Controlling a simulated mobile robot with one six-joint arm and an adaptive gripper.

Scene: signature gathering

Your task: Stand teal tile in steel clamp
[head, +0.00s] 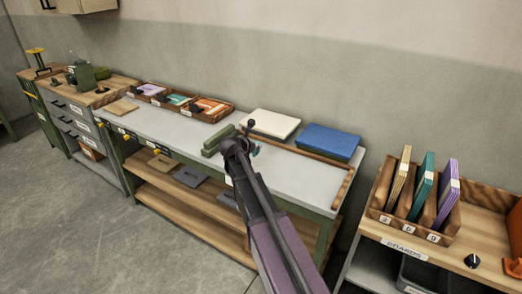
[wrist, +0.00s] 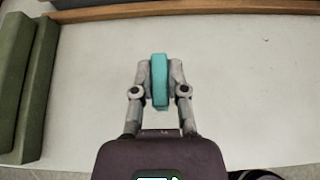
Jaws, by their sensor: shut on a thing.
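My gripper (wrist: 160,78) is shut on a teal tile (wrist: 160,85), which stands upright on edge between the two fingers. In the head view my gripper (head: 250,135) is over the workbench, and a bit of teal tile (head: 256,150) shows beside it. Left of my gripper, on the bench top, is a green piece of two parallel bars with a narrow gap (head: 213,143); it also shows at the left of the wrist view (wrist: 30,80), apart from the tile. No clamp that is clearly steel shows; I cannot tell if this green piece is the clamp.
A white slab (head: 270,123) and a blue slab (head: 329,141) lie at the bench's back. Wooden trays of coloured tiles (head: 182,101) stand at the back left. A wooden rack with upright boards (head: 440,236) is on the right table. Bare bench top (wrist: 90,100) surrounds my gripper.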

